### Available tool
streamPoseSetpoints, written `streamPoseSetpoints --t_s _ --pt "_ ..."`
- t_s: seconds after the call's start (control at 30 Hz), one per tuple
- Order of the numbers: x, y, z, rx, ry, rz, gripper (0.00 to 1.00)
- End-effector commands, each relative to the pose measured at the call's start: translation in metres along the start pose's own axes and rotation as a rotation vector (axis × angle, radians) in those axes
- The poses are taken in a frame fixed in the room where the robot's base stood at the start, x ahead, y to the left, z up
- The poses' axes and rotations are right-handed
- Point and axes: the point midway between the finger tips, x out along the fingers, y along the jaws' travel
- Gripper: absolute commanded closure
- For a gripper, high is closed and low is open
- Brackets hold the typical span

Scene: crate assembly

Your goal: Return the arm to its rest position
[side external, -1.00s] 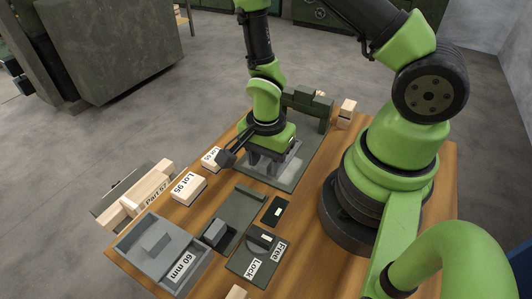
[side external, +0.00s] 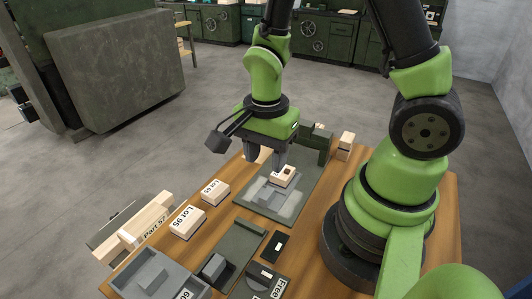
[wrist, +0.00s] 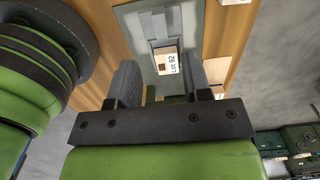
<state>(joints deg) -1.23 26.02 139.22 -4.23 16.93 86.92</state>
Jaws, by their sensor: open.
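My gripper (side external: 264,165) is open and empty, above the dark green plate (side external: 303,190) on the wooden table. A pale wooden block (side external: 283,177) with a dark square on top rests on a grey fixture (side external: 268,193) on that plate. In the wrist view the block (wrist: 168,63) bears the label Lot 92 and shows between the two spread fingers of my gripper (wrist: 160,75). The fingers appear clear of the block. Part of the plate behind the fingers is hidden.
A dark green bracket (side external: 316,143) stands at the plate's far edge, near a wooden block (side external: 346,146). Blocks labelled Lot 95 (side external: 188,222) and Lot 65 (side external: 215,192) lie left. A grey tray (side external: 155,277) is at the front. Space above the table's left side is clear.

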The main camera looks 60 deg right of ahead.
Motion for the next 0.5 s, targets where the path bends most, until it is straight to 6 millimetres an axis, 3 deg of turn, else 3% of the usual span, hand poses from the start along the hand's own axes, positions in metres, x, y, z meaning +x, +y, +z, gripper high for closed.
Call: streamPoseSetpoints --t_s 0.27,0.37,0.5 --pt "-0.005 -0.001 0.0 -0.021 -0.001 -0.014 0.55" --pt "-0.023 -0.004 0.001 -0.094 -0.004 -0.062 0.55" --pt "-0.068 -0.005 0.003 -0.295 0.001 -0.184 0.55"
